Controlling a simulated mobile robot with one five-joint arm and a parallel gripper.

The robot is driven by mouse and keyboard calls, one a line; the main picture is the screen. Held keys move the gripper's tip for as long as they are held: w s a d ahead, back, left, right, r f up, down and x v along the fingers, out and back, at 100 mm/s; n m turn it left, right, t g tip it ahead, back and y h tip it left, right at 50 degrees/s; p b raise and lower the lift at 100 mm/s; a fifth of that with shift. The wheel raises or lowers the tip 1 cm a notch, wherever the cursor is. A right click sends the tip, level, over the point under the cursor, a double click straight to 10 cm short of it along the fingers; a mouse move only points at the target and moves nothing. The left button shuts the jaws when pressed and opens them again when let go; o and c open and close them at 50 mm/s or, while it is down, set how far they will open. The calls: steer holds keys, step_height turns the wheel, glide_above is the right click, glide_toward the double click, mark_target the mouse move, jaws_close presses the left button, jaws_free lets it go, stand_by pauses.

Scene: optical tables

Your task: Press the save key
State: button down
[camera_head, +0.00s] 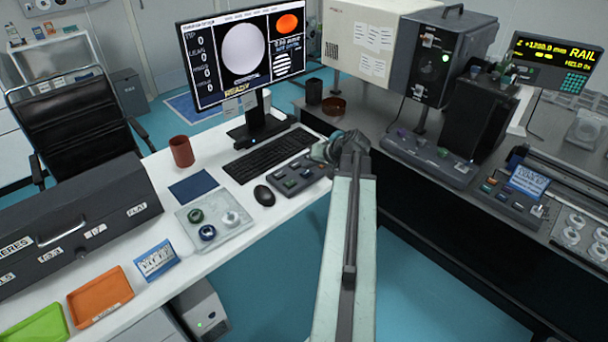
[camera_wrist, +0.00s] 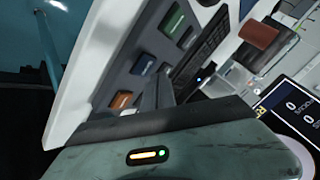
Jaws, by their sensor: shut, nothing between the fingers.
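A dark key pad (camera_head: 297,181) lies on the white desk between the mouse and my arm. In the wrist view it carries a green key (camera_wrist: 172,22), a blue key (camera_wrist: 143,64) and an orange key (camera_wrist: 122,100) in a row. No label can be read, so I cannot tell which is the save key. My gripper (camera_head: 325,151) is shut and empty, beside the pad's far right end in the head view. Its fingertips are hard to make out, and my arm end hides part of the pad's right side. Contact with a key cannot be made out.
A keyboard (camera_head: 268,154), mouse (camera_head: 264,195) and monitor (camera_head: 244,52) stand close by on the desk. A grey plate with rings (camera_head: 214,220) lies left. A dark bench to the right carries another key panel (camera_head: 506,198) and a grey instrument (camera_head: 434,55). Floor shows between desk and bench.

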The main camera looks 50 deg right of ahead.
mark_target(309, 174)
steer(key=shift+f, duration=0.15)
steer(key=shift+f+b, duration=0.25)
steer(key=shift+b, duration=0.15)
steer(key=shift+s+f+b, duration=0.1)
steer(key=shift+f+b, duration=0.35)
stand_by(0.6)
steer(key=shift+r, duration=0.15)
steer(key=shift+r+p, duration=0.7)
steer(key=shift+p, duration=0.15)
step_height(309, 174, up, 5)
steer(key=p, duration=0.5)
steer(key=shift+r, duration=0.1)
